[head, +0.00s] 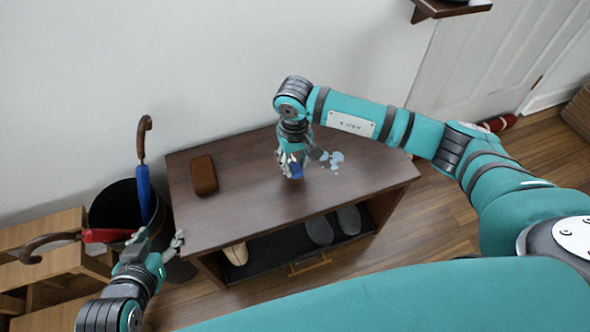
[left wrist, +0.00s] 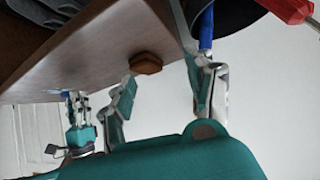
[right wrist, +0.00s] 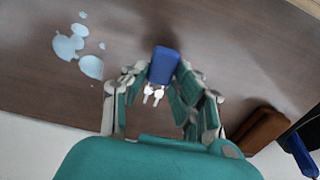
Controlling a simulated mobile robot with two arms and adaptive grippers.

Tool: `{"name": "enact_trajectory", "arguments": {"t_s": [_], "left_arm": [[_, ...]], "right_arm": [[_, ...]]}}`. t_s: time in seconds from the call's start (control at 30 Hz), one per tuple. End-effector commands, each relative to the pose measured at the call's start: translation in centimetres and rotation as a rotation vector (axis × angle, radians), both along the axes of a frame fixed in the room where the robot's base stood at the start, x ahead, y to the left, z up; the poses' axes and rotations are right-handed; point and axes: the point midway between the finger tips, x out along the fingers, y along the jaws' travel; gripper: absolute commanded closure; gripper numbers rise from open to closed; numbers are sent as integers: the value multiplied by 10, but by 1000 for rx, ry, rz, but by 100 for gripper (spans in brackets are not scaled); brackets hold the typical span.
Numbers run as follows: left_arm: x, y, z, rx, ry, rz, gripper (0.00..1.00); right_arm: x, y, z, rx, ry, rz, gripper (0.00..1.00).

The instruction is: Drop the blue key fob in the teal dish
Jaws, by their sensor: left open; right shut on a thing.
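The blue key fob (head: 297,172) is in my right gripper (head: 291,169), just above the bench top. In the right wrist view the fob (right wrist: 164,63) sits between the fingertips, with small silver keys beside it. I cannot tell whether it touches the wood. My left gripper (head: 160,241) is open and empty by the bench's left end. I see no whole teal dish on the bench. Pale blue flat patches (head: 335,157) lie right of the right gripper; I cannot tell whether they are shards or spilled liquid. They also show in the right wrist view (right wrist: 68,46).
The dark wooden bench (head: 235,220) carries a brown case (head: 203,175) at its left. Shoes (head: 319,230) stand on its lower shelf. A dark bin with umbrellas (head: 100,205) stands left, near my left gripper. A wall shelf (head: 450,9) is at the top right, its top mostly cut off.

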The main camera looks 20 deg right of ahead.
Motion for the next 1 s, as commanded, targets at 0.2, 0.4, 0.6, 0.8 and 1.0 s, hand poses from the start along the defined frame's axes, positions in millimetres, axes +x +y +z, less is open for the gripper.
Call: {"name": "enact_trajectory", "arguments": {"t_s": [0.2, 0.4, 0.6, 0.8, 1.0], "left_arm": [[21, -9, 20, -36, -156, -12, 44], [25, -11, 27, -44, -192, -14, 44], [26, -12, 28, -46, -199, -14, 44], [30, -13, 32, -53, -229, -16, 44], [32, -15, 36, -59, -254, -18, 44]], "right_arm": [[-2, 0, -29, -1, 3, -1, 100], [-1, 0, -32, 0, 1, 1, 100], [-1, 0, -33, -1, 1, 1, 100], [-1, 0, -34, -1, 1, 0, 100], [-1, 0, -35, -1, 1, 0, 68]]}}
